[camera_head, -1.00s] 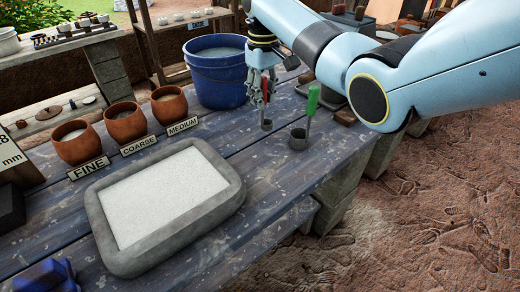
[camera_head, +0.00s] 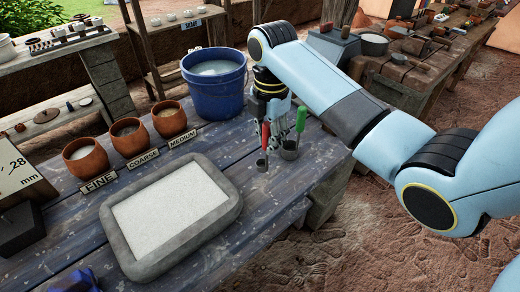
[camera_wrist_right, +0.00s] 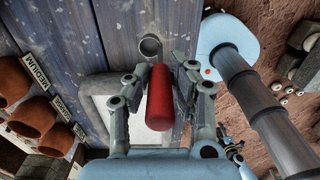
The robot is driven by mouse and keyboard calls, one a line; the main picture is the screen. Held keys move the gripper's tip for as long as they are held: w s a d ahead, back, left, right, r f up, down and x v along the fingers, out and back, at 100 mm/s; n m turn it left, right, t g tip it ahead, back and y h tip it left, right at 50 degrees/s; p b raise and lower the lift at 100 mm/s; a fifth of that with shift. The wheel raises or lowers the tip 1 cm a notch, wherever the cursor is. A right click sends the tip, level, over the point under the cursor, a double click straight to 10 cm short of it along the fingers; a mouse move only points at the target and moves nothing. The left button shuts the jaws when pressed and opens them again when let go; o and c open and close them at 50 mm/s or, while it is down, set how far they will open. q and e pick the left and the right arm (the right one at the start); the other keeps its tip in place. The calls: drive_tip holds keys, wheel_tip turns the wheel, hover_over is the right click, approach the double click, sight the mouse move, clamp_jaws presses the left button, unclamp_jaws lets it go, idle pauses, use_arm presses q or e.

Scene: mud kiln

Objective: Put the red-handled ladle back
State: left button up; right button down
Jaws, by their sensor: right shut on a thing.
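The red-handled ladle (camera_head: 264,135) hangs upright from my right gripper (camera_head: 272,122), with its small metal cup low over the blue plank table. In the right wrist view, the fingers of my right gripper (camera_wrist_right: 160,78) are on both sides of the red handle (camera_wrist_right: 160,100), and the grey cup (camera_wrist_right: 150,47) shows beyond it. Whether the cup touches the table I cannot tell. A green-handled ladle (camera_head: 300,119) stands upright just to the right, its metal cup close to the gripper fingers. My left gripper is not in view.
A blue bucket (camera_head: 214,92) stands behind the ladles. Clay pots (camera_head: 128,138) labelled FINE, COARSE and MEDIUM line the table's left side. A stone tray (camera_head: 232,205) of pale material lies in front. The table's right edge is close to the green-handled ladle.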

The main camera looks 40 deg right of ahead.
drive_tip(key=w+f, duration=0.3)
drive_tip(key=f, duration=0.3)
drive_tip(key=shift+w+f, duration=0.1)
drive_tip(key=c, duration=1.1)
unclamp_jaws()
drive_tip(key=shift+c, duration=0.2)
wheel_tip(320, 180, up, 12)
